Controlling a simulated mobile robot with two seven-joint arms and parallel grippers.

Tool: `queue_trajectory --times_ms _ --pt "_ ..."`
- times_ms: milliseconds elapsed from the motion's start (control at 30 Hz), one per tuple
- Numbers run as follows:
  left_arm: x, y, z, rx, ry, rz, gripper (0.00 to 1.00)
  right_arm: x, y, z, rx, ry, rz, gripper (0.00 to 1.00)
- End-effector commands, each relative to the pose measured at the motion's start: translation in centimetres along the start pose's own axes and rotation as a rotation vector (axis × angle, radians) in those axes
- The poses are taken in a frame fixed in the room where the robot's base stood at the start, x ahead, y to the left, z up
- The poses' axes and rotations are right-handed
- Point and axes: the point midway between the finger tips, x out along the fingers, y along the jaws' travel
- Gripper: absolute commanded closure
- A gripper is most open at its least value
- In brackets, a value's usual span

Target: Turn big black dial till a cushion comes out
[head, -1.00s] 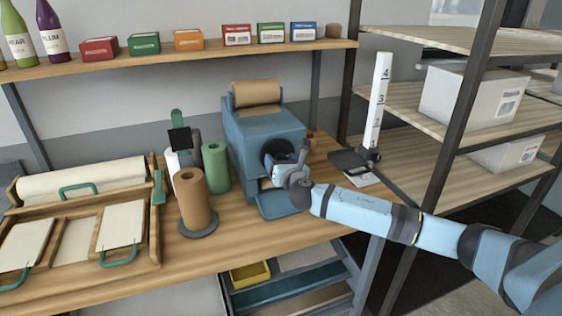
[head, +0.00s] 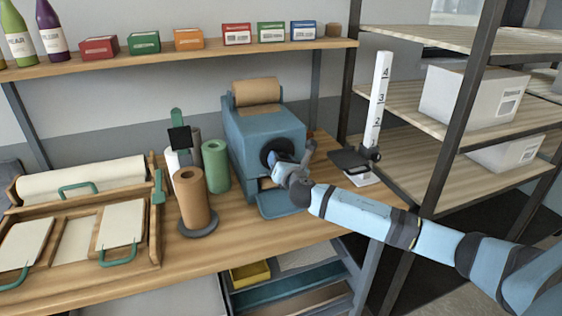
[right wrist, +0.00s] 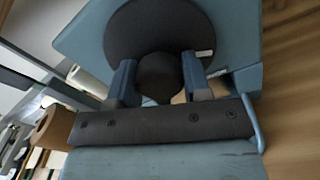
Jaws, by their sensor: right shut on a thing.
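The big black dial (head: 268,152) is on the front of a blue machine (head: 258,126) that stands on the wooden bench. A roll of brown paper (head: 256,92) sits on top of the machine. My right gripper (head: 281,161) is at the dial and covers part of it in the head view. In the right wrist view the gripper (right wrist: 158,80) is shut on the dial's dark centre knob (right wrist: 160,76), one finger on each side. The round dial plate (right wrist: 125,28) lies behind the knob. A blue tray (head: 283,203) juts out below the dial, and I see no cushion on it. My left gripper is out of view.
A brown roll (head: 193,196) on a round stand and a green roll (head: 215,165) stand left of the machine. A white height gauge (head: 378,105) stands to the right by the shelf rack. The bench front before the machine is clear.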

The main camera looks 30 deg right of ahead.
Motion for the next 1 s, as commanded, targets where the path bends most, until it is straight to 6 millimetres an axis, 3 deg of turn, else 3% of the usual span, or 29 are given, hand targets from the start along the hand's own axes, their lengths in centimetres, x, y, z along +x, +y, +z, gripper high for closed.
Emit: queue_trajectory --times_ms 1000 --pt "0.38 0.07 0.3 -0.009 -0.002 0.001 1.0 -0.02 0.15 0.01 0.964 -0.001 -0.002 0.79"
